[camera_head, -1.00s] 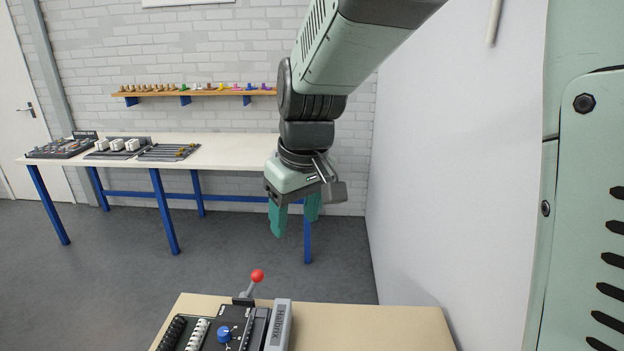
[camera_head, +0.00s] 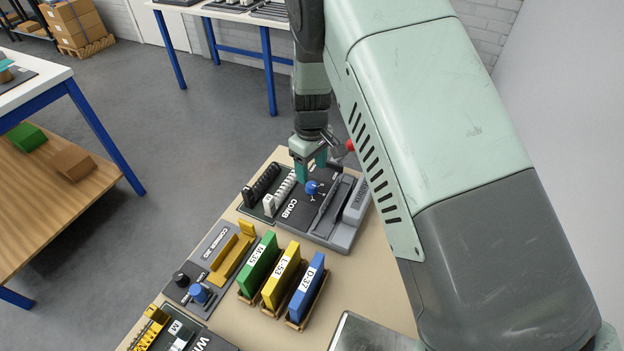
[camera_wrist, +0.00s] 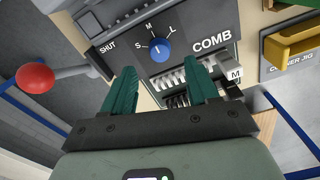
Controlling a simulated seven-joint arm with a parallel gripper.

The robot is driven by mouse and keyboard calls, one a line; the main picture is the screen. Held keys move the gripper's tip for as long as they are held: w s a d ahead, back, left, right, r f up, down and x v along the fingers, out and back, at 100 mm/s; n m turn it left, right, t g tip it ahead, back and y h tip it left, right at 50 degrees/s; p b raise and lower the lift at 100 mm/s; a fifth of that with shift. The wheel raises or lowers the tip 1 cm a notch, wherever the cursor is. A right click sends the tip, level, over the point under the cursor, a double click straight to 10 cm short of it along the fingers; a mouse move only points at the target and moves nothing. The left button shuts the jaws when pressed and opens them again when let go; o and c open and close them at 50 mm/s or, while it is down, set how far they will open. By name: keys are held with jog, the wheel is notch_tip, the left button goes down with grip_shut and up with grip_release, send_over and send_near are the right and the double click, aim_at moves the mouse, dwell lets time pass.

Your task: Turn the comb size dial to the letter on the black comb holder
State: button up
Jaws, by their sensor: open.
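The comb size dial is a blue knob (camera_head: 312,187) on the dark panel of the comb machine (camera_head: 340,235). In the wrist view the dial (camera_wrist: 160,49) has the letters S, M and L around it; I cannot tell for sure where its mark points. My gripper (camera_head: 311,170) is open and empty above the dial, apart from it, and its fingers (camera_wrist: 160,68) also show in the wrist view. The black comb holder (camera_head: 262,182) lies beside the white comb holder (camera_head: 280,194).
A red-knobbed lever (camera_wrist: 36,78) stands by the machine, near my gripper. A corner jig (camera_head: 215,262) and the green (camera_head: 258,264), yellow (camera_head: 281,276) and blue (camera_head: 306,287) upright books stand in front on the same bench. Open floor lies to the left.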

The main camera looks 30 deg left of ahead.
aim_at(312, 185)
jog(key=shift+f, duration=2.8)
jog(key=c, duration=1)
jog(key=shift+c, duration=0.2)
jog(key=shift+m, duration=0.3)
jog(key=m, duration=0.5)
jog(key=shift+m, duration=0.3)
jog(key=m, duration=0.5)
jog(key=shift+m, duration=0.3)
